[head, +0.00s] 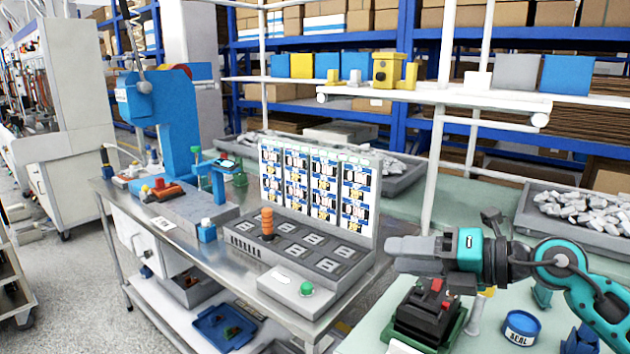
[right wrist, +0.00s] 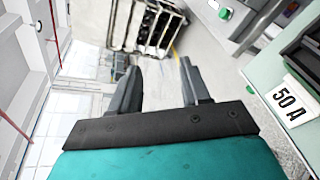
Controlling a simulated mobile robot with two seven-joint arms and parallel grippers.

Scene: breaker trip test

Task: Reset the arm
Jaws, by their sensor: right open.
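My right gripper (head: 405,254) comes in from the right in the head view, pointing left, above the right-hand bench. In the right wrist view its two fingers (right wrist: 160,85) are apart with nothing between them. Below it stands a black breaker-like device (head: 425,312) with red parts on a green base. A grey test unit (head: 300,255) on the metal table has several dark slots, an orange stacked beacon (head: 267,222) and a green button (head: 306,288). A white panel (head: 318,185) with blue and yellow cards stands behind it. My left gripper is out of view.
A blue press-like machine (head: 178,115) stands at the left of the table. A round blue tin (head: 521,328) sits right of the breaker device. A white "50 A" card (right wrist: 287,100) shows in the right wrist view. A white shelf (head: 400,92) and its posts stand behind the bench.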

